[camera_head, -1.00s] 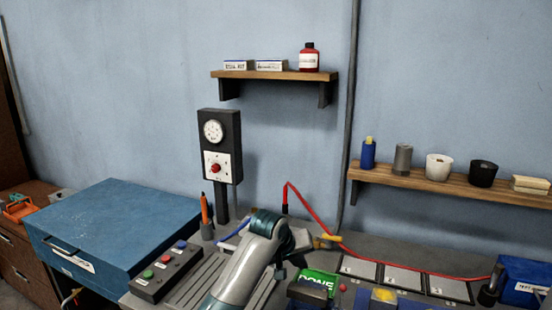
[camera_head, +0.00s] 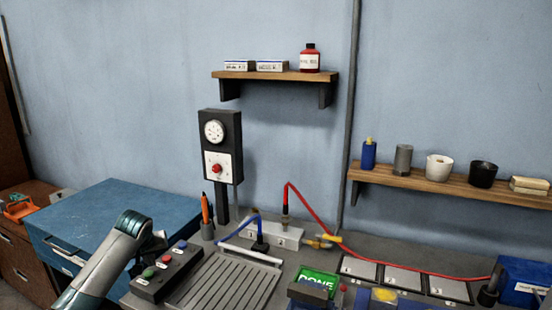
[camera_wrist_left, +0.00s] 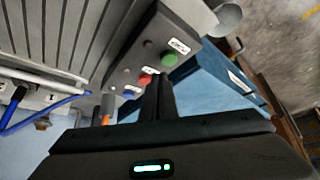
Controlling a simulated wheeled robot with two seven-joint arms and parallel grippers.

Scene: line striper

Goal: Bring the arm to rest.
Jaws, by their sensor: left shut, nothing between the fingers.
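My left arm (camera_head: 112,255) comes in from the lower left in the head view, in front of the blue cabinet. Its gripper (camera_head: 152,246) is mostly hidden behind the arm, close to the button box (camera_head: 166,274). In the left wrist view the gripper fingers (camera_wrist_left: 160,92) are together with nothing between them. They appear over the button box (camera_wrist_left: 150,55), with its green, red and blue buttons; I cannot tell the exact height. My right gripper is not in view.
A ribbed grey tray (camera_head: 225,282) lies right of the button box. Behind it are a white block (camera_head: 285,236) with blue and red leads and a pen cup (camera_head: 207,231). A dial post (camera_head: 220,150) stands behind.

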